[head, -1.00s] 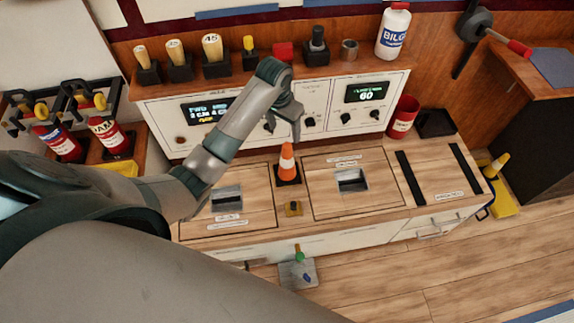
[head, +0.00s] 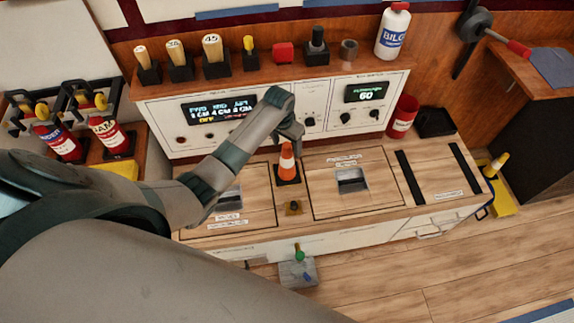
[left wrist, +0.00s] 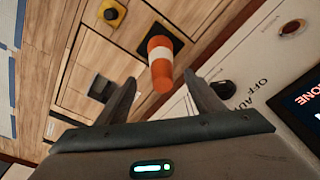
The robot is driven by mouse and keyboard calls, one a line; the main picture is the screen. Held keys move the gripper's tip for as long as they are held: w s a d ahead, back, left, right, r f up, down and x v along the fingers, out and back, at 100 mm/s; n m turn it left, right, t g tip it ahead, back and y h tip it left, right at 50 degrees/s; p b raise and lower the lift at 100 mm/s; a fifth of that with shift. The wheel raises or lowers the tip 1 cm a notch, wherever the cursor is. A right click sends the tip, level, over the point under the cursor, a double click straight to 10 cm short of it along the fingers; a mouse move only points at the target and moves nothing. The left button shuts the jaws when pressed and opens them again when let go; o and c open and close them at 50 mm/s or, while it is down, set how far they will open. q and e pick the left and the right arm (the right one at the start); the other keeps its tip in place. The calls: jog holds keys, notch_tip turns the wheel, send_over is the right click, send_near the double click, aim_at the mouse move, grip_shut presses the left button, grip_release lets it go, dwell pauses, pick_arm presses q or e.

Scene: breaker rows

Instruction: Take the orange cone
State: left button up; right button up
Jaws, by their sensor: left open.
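The orange cone (head: 287,160) with a white band stands upright on a black square base on the wooden counter, between two hatch panels. My left gripper (head: 291,138) is just above and behind the cone in the head view, pointing down. In the left wrist view the cone (left wrist: 160,62) shows ahead, between and beyond the two open fingers (left wrist: 160,95). The fingers are apart and hold nothing. I cannot tell whether a finger touches the cone. My right gripper is not in view.
A control panel (head: 225,125) with displays and knobs rises behind the counter. A shelf (head: 232,82) above it carries several handled tools and a white bottle (head: 392,32). A red cup (head: 403,117) stands right.

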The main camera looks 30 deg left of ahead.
aim_at(288, 154)
pick_arm(q)
jog(key=shift+w+f, duration=0.2)
jog(key=shift+f, duration=0.9)
jog(key=shift+f, duration=0.1)
jog(key=shift+w+a+f, duration=0.1)
jog(key=shift+w+f, duration=0.15)
jog(key=shift+f, duration=1)
jog(key=shift+w+f, duration=0.25)
jog(key=shift+f, duration=0.95)
jog(key=shift+c, duration=0.2)
grip_shut()
